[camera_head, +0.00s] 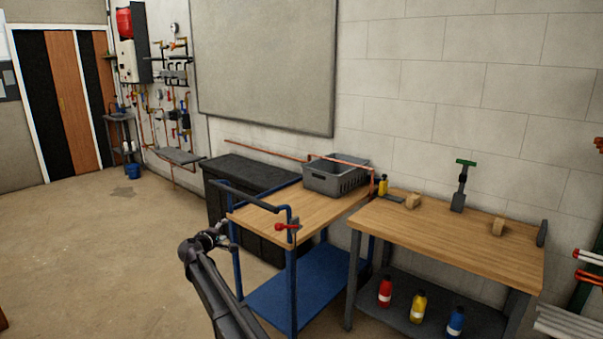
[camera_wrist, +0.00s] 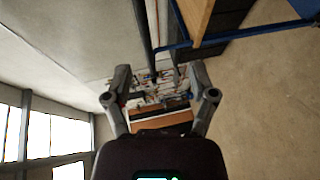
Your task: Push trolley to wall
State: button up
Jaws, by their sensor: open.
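The trolley has a blue tube frame, a wooden top (camera_head: 263,222) and a blue lower shelf (camera_head: 287,292). It stands at the middle of the head view, with a raised blue handle at its near left end. In the wrist view its blue handle bar (camera_wrist: 232,36) crosses the top. My gripper (camera_head: 218,233) is just left of the trolley's near end; I cannot tell whether it touches. In the wrist view my gripper (camera_wrist: 160,78) has its fingers spread with nothing held. The wall (camera_head: 425,105) of pale blocks runs behind the trolley.
A grey crate (camera_head: 328,180) sits on the trolley's far end. A black chest (camera_head: 248,175) stands behind it on the left. A wooden workbench (camera_head: 450,238) with bottles below stands close on the right. The floor (camera_head: 120,250) to the left is open.

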jog(key=s+d+f+m+g+h+p, duration=0.1)
jog(key=s+d+f+m+g, duration=0.2)
jog(key=d, duration=0.7)
jog(key=s+d+f+m+g+p, duration=0.1)
jog(key=s+d+m+g, duration=0.1)
jog(key=s+d, duration=0.6)
jog(key=s+d+f+m+g+h+p, duration=0.1)
jog(key=s+d+f+m+g, duration=0.15)
jog(key=d, duration=0.95)
jog(key=s+d+m+g+y+p, duration=0.1)
jog(key=s+d+m+g+y, duration=0.1)
jog(key=s+d, duration=0.3)
jog(key=s+d+f+m+g+y+p, duration=0.1)
jog(key=s+d, duration=0.4)
jog(key=s, duration=0.8)
jog(key=s+d+f+m+g+y+p, duration=0.1)
jog(key=s+d+m+g+y, duration=0.2)
jog(key=s, duration=0.6)
jog(key=shift+s+d+g+y+p, duration=0.3)
jog(key=shift+d+g, duration=0.65)
jog(key=shift+d, duration=0.05)
